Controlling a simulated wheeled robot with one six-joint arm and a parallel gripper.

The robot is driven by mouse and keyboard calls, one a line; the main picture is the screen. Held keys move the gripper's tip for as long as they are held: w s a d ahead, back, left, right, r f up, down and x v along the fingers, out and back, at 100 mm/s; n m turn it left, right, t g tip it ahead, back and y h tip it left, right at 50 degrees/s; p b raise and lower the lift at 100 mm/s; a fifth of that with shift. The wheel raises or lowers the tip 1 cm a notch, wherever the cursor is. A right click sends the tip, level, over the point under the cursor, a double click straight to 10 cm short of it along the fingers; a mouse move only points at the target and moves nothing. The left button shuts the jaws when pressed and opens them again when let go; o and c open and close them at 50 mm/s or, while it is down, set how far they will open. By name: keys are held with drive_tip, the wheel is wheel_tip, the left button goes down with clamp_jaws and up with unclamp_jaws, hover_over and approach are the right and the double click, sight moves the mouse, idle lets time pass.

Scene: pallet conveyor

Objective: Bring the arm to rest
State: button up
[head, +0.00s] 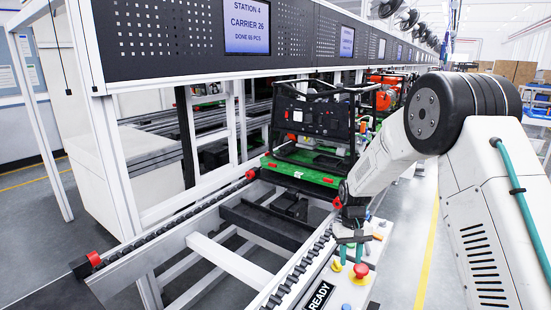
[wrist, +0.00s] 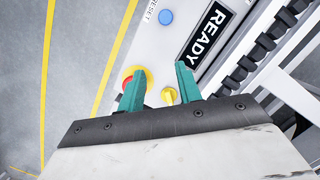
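My arm (head: 470,180) is bent, with its forearm reaching left and down from the elbow at the right of the head view. My gripper (head: 350,258) hangs pointing down over the control panel (head: 330,283) beside the conveyor. In the wrist view the two teal fingers of my gripper (wrist: 160,85) stand apart with nothing held between them. A red button on a yellow base (wrist: 127,80) is partly hidden behind one finger. A yellow knob (wrist: 169,96) shows between the fingers. The height of the fingertips above the panel is hard to tell.
A green pallet (head: 300,172) carrying a black-framed machine (head: 312,122) sits on the conveyor, close left of my wrist. The conveyor rail (head: 300,268) runs beside the panel. A READY sign (head: 320,296) and a blue button (wrist: 166,17) are on the panel. Open floor (head: 405,240) lies right.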

drive_tip(key=s+d+r, duration=0.1)
drive_tip(key=s+r, duration=1.7)
drive_tip(key=s+r+t, duration=0.2)
drive_tip(key=s+r, duration=0.2)
drive_tip(key=s, duration=0.6)
drive_tip(key=s+d+r+m+t, duration=0.1)
drive_tip(key=s+r, duration=0.4)
drive_tip(key=s, duration=0.6)
drive_tip(key=shift+s+t, duration=0.15)
drive_tip(key=shift+t, duration=0.25)
